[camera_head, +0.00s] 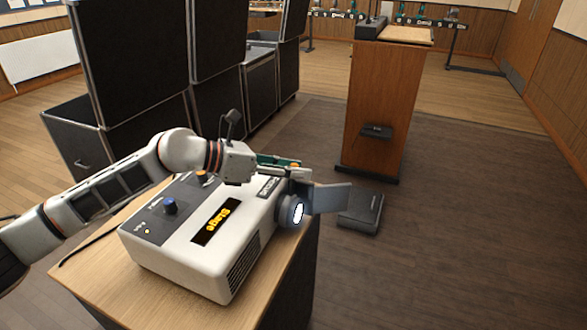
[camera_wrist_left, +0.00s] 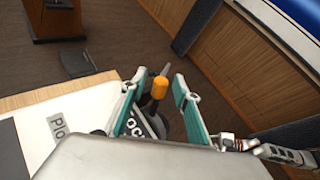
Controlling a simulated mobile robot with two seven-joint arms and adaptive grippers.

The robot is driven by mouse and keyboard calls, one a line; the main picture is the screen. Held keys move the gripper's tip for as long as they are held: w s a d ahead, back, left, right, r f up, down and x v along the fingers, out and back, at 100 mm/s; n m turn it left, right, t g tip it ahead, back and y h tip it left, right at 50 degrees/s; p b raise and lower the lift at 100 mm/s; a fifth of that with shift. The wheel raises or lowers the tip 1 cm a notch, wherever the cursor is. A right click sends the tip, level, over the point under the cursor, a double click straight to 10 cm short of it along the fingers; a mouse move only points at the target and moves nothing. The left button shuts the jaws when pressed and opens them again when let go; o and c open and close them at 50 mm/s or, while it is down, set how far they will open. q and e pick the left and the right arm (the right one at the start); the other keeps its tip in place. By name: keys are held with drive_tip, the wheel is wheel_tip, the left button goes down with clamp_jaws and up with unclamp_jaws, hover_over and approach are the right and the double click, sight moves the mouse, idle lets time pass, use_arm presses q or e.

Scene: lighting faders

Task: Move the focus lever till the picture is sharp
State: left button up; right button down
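A white projector (camera_head: 190,250) with a dark grey top sits on a wooden table. Its round lens (camera_head: 293,212) glows white at the front right. The orange-tipped focus lever (camera_wrist_left: 160,87) stands up near the lens end, and its tip also shows in the head view (camera_head: 295,165). My left gripper (camera_wrist_left: 160,79) has its teal fingers spread, one on each side of the lever, with visible gaps. In the head view my left gripper (camera_head: 290,164) reaches over the projector's far edge. A bluish-white screen (camera_wrist_left: 292,16) shows only in part; its sharpness cannot be told.
Black cases (camera_head: 130,60) stand behind the table. A wooden lectern (camera_head: 385,100) and a dark box (camera_head: 361,211) are on the floor beyond. The floor at right is clear.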

use_arm(q)
clamp_jaws()
drive_tip(key=shift+s, duration=0.1)
drive_tip(key=shift+s+a+m+t+h, duration=0.35)
drive_tip(key=shift+s+m+t+h, duration=0.2)
drive_tip(key=shift+s, duration=0.25)
drive_tip(key=shift+s+a+r, duration=0.15)
drive_tip(key=shift+s+r, duration=0.05)
unclamp_jaws()
